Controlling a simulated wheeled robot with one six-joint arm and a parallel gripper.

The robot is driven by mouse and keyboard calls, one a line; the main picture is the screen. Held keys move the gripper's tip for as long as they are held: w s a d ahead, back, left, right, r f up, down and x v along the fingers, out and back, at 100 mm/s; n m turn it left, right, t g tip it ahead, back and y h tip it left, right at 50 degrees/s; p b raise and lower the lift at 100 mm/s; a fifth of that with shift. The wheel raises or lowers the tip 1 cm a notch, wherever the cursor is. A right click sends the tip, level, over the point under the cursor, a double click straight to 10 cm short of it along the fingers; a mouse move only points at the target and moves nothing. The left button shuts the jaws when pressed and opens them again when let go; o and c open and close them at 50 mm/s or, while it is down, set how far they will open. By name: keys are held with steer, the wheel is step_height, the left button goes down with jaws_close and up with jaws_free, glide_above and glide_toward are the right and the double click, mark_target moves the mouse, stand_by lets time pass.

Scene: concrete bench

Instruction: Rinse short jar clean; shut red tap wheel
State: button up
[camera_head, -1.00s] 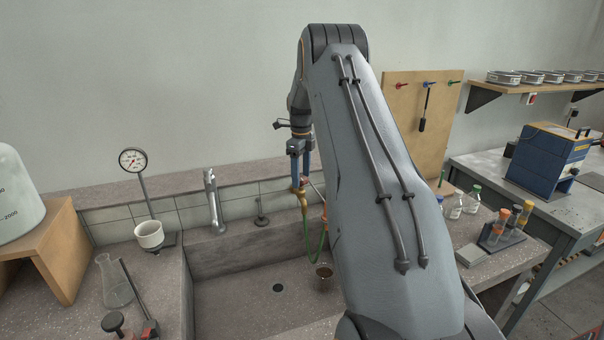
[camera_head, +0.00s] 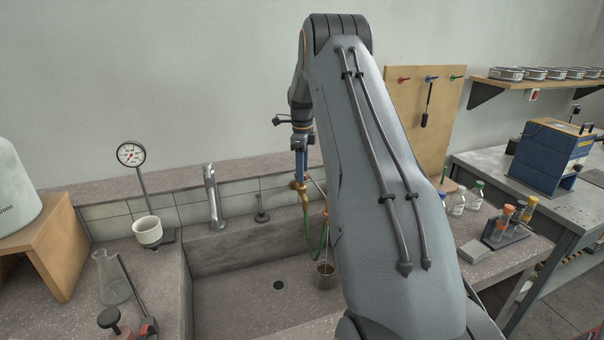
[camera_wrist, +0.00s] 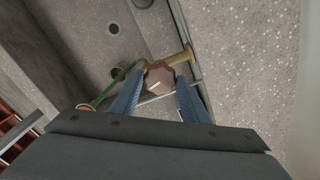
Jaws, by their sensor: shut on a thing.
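In the wrist view, the dull red tap wheel (camera_wrist: 158,76) sits between the blue fingertips of my gripper (camera_wrist: 159,84), which is shut on it. The wheel is on a brass tap (camera_wrist: 183,59). In the head view my gripper (camera_head: 299,178) points straight down onto the brass tap (camera_head: 304,197); the wheel is hardly visible there. A short jar (camera_head: 325,274) with a brownish look stands upright in the sink, right of the drain.
A green hose (camera_head: 314,251) hangs from the tap towards the jar. The sink (camera_head: 235,300) has a drain (camera_head: 278,285) and open floor on its left. A grey faucet (camera_head: 214,197) and a white cup on a gauge stand (camera_head: 148,232) are to the left.

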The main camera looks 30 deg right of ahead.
steer(key=n+b, duration=0.3)
steer(key=n, duration=0.3)
steer(key=n+b, duration=0.1)
steer(key=n, duration=0.2)
steer(key=shift+n, duration=2)
steer(key=o, duration=1)
steer(key=shift+o, duration=0.2)
steer(key=shift+r+b, duration=1.3)
steer(key=shift+r, duration=2.6)
